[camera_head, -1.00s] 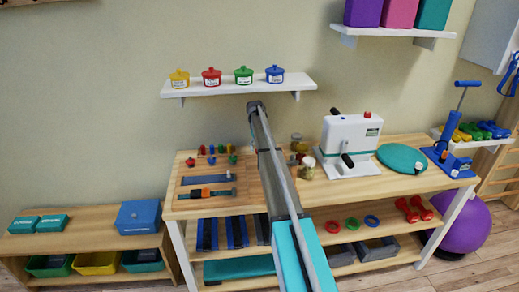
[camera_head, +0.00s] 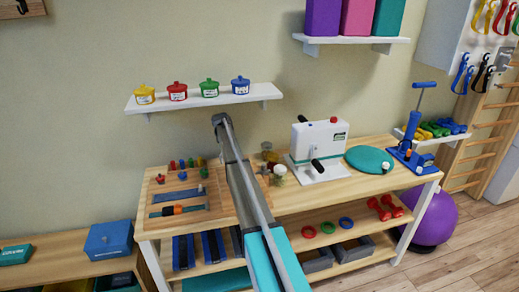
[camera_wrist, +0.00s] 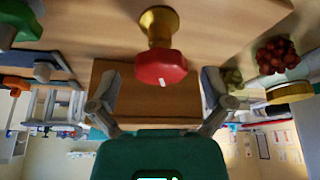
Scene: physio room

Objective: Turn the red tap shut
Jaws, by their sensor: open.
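The red tap (camera_wrist: 160,68) is a faceted red knob on a brass stem (camera_wrist: 158,27), near the top middle of the wrist view. My gripper (camera_wrist: 160,98) is open, with one finger on each side of and lower in the picture than the knob. No contact between fingers and knob shows. A green knob (camera_wrist: 14,22) is at the upper left of the wrist view. In the head view my arm reaches over the wooden table (camera_head: 330,195) and hides the gripper; I cannot make out the red tap there for certain.
In the wrist view a jar of red pieces (camera_wrist: 280,55) is close on the right, with a gold lid (camera_wrist: 290,92) beside it. In the head view a white crank machine (camera_head: 319,150) stands right of my arm. A wall shelf (camera_head: 225,98) holds several lidded pots.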

